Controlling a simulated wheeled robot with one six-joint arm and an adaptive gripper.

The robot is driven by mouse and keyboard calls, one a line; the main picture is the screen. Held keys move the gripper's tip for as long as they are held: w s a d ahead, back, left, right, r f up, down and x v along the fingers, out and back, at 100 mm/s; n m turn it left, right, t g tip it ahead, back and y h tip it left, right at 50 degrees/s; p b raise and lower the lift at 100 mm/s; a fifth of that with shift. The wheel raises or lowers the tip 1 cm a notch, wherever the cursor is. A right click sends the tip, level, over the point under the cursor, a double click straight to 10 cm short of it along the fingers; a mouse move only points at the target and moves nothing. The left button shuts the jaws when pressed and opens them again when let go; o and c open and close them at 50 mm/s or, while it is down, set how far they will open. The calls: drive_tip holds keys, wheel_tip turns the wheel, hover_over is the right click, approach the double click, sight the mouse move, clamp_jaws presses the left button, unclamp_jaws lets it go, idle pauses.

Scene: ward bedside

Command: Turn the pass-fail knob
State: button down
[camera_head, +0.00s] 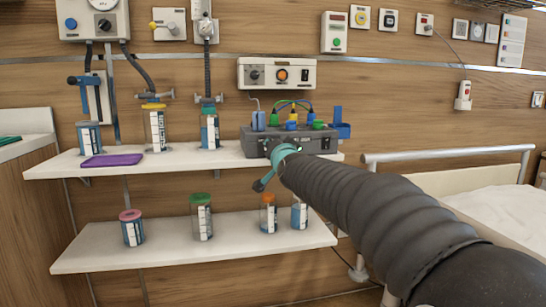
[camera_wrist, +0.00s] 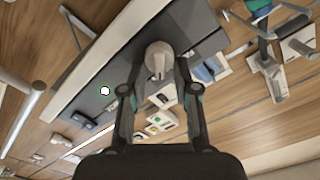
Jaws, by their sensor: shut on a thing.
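The grey box (camera_head: 252,147) sits on the upper white shelf, with coloured plugs and cables on top. In the wrist view its dark front (camera_wrist: 185,30) carries a pale round knob (camera_wrist: 158,60) with a raised grip bar. My gripper (camera_wrist: 159,72) has one finger on each side of the knob and is shut on it. In the head view my gripper (camera_head: 277,160) is at the front of the box, and my arm comes in from the lower right. The knob is hidden there. Any pass-fail lettering is too small to read.
Jars and a purple tray (camera_head: 112,160) stand left of the box on the upper shelf (camera_head: 220,156). More jars stand on the lower shelf (camera_head: 165,244). A bed rail (camera_head: 450,152) is at the right. A wall panel (camera_head: 277,74) hangs above the box.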

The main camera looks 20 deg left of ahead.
drive_tip(key=shift+m+b, duration=0.35)
drive_tip(key=shift+m, duration=0.25)
drive_tip(key=c, duration=0.9)
unclamp_jaws()
drive_tip(key=shift+w, duration=0.1)
drive_tip(key=shift+o, duration=0.2)
drive_tip(key=shift+d, duration=0.1)
drive_tip(key=v, duration=1.2)
drive_tip(key=shift+f, duration=0.1)
